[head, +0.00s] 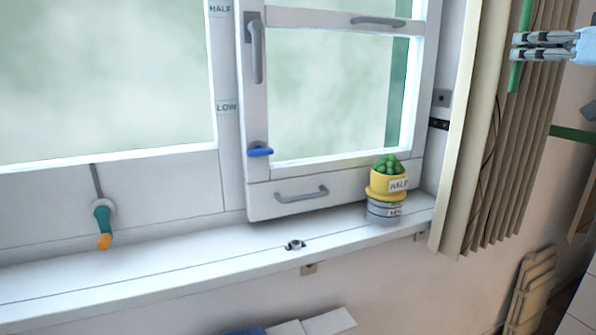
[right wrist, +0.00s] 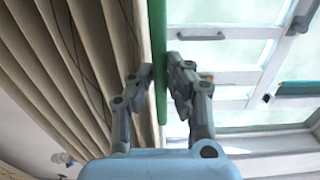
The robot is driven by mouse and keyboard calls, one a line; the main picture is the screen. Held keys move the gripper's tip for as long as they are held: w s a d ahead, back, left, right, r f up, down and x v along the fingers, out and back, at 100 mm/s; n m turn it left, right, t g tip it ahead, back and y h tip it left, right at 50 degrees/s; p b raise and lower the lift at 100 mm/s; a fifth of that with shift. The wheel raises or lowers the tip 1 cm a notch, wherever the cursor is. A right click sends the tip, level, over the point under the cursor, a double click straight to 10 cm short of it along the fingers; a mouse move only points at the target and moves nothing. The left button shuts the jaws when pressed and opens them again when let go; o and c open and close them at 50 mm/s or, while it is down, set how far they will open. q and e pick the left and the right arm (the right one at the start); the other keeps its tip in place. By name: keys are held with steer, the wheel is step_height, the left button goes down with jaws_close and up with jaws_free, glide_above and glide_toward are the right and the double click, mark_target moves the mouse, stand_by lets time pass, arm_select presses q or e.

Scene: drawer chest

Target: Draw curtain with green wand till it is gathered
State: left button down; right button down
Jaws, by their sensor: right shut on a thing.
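The beige pleated curtain (head: 540,110) hangs bunched in folds at the right of the window in the head view. It also fills the left of the right wrist view (right wrist: 100,60). The green wand (head: 516,75) hangs upright at the curtain's front, and in the right wrist view (right wrist: 158,60) it runs between my fingers. My right gripper (head: 517,46) comes in from the right, shut on the wand; its fingers also show in the right wrist view (right wrist: 160,88). The wand's top is out of the head view. My left gripper is not in view.
The white window (head: 330,100) stands left of the curtain. A cactus in a yellow pot (head: 387,182) stands on a tin on the sill (head: 200,258), close to the curtain. A teal crank with an orange knob (head: 102,225) is at left. Folded beige panels (head: 532,285) lean below the curtain.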

steer(key=shift+w+d+b, duration=0.2)
steer(key=shift+d+b, duration=0.2)
steer(key=shift+d, duration=0.1)
steer(key=shift+w+d+b, duration=0.2)
steer(key=shift+d+b, duration=0.15)
steer(key=shift+d, duration=0.1)
steer(key=shift+w+d+b, duration=0.25)
steer(key=shift+d+b, duration=0.2)
steer(key=shift+d, duration=0.15)
steer(key=shift+w+d+b, duration=0.25)
steer(key=shift+d+b, duration=0.25)
steer(key=shift+d, duration=0.15)
steer(key=shift+w+d+b, duration=0.25)
steer(key=shift+d+b, duration=0.2)
steer(key=shift+d, duration=0.25)
steer(key=shift+w+d+b, duration=0.4)
steer(key=shift+d+b, duration=0.1)
steer(key=shift+d, duration=0.4)
steer(key=shift+w+d+b, duration=0.35)
steer(key=shift+d+b, duration=0.1)
steer(key=shift+d, duration=0.55)
steer(key=shift+w+d, duration=0.15)
steer(key=shift+d, duration=0.05)
